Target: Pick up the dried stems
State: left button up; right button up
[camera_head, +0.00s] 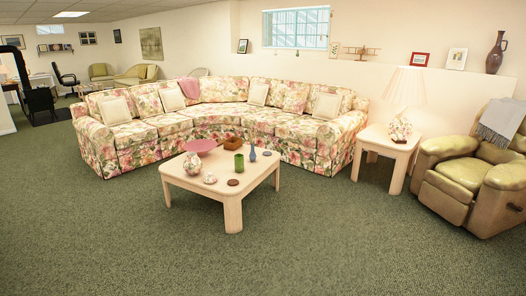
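I cannot make out any dried stems in the head view. A light wooden coffee table (232,202) stands on the carpet in front of the floral sectional sofa. On it are a round patterned vase (192,164), a pink bowl (201,146), a green cup (239,163) and a slim blue bottle (253,153). A brown vase (496,52) stands on the ledge at the upper right, and no stems can be told in it. Neither of my grippers is in view.
The floral sofa (212,119) curves behind the table. A side table (372,138) with a lamp (402,88) and a green recliner (464,172) stand at the right. The green carpet (300,250) in the foreground is clear.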

aim_at(251, 135)
jog(key=i, duration=2.7)
jog(key=j+u, duration=0.05)
jog(key=j, duration=0.05)
